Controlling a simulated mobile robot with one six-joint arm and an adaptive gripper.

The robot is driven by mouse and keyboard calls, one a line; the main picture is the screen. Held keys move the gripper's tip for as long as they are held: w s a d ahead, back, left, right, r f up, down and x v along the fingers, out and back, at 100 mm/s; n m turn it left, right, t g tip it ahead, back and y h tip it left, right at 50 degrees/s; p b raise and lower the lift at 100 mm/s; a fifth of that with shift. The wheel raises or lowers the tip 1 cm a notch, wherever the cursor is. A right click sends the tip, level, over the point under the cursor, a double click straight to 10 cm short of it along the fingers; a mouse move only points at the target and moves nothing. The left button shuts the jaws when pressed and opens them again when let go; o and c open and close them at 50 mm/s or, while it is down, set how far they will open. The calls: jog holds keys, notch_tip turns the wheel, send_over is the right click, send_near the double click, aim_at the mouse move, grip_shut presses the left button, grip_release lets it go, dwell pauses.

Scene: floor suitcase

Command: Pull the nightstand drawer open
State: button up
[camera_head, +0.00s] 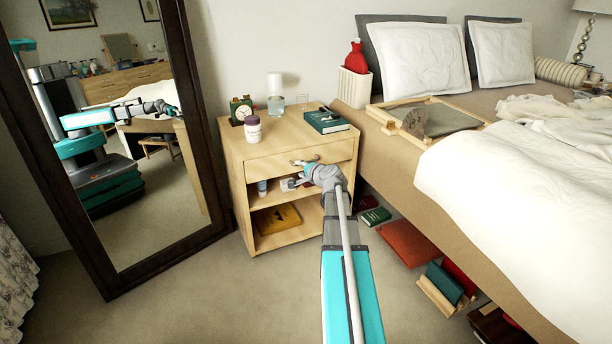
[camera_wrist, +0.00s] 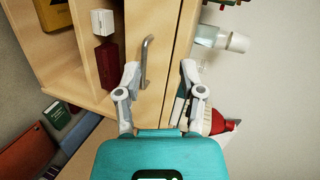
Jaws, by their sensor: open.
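The light-wood nightstand (camera_head: 237,172) stands against the wall between the mirror and the bed. Its top drawer (camera_head: 265,168) appears shut, with its front about flush. A curved metal handle (camera_wrist: 146,60) is on the drawer front, and it also shows in the head view (camera_head: 303,161). My gripper (camera_wrist: 160,74) is open and empty in front of the drawer. In the wrist view, which is turned sideways, the handle lies between the two fingertips, closer to the left one. I cannot tell whether either finger touches it. In the head view my gripper (camera_head: 303,176) partly hides the drawer's right side.
A pill bottle (camera_head: 253,130), a clock (camera_head: 241,109), a glass bottle (camera_head: 276,100) and a green book (camera_head: 326,121) stand on top. A yellow book (camera_head: 277,219) lies on the bottom shelf. A mirror (camera_head: 103,262) is left, the bed (camera_head: 390,185) right.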

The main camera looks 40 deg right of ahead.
aim_at(307, 162)
jog(key=s+d+f+m+h+b, duration=0.1)
jog(key=d+f+m+h+b, duration=0.1)
jog(key=d, duration=0.6)
jog(key=shift+s+f+m+t+h+b, duration=0.35)
jog(key=shift+f+m+b, duration=0.25)
jog(key=shift+f+b, duration=0.45)
jog(key=shift+r, duration=0.1)
jog(key=b+x, duration=0.3)
jog(key=x, duration=1)
jog(key=shift+w, duration=0.35)
jog(key=shift+a, duration=0.1)
grip_shut()
